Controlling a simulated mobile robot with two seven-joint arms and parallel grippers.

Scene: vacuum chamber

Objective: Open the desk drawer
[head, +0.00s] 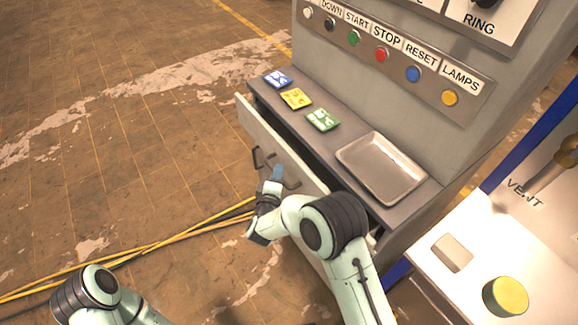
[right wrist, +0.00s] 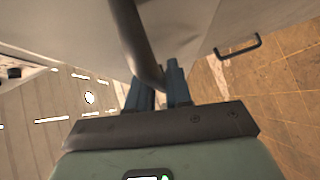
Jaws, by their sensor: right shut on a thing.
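The desk drawer (head: 300,160) is a pale front panel under the desk's top. A dark gap shows between the panel's upper edge and the desk, so the drawer stands partly open. My right gripper (head: 276,174) is at the drawer front, shut on a dark bar handle (head: 292,184). In the right wrist view the handle (right wrist: 135,40) runs between the blue fingers (right wrist: 160,88). A second dark handle (head: 258,158) is free, left of the gripper; a free handle also shows in the right wrist view (right wrist: 238,46). My left gripper is out of view.
Blue, yellow and green cards (head: 296,98) and a metal tray (head: 381,168) lie on the desk top (head: 345,137). A button panel (head: 381,54) rises behind. Yellow cables (head: 170,240) cross the floor. A white surface with a yellow knob (head: 506,297) is at right. The floor left of the drawer is mostly clear.

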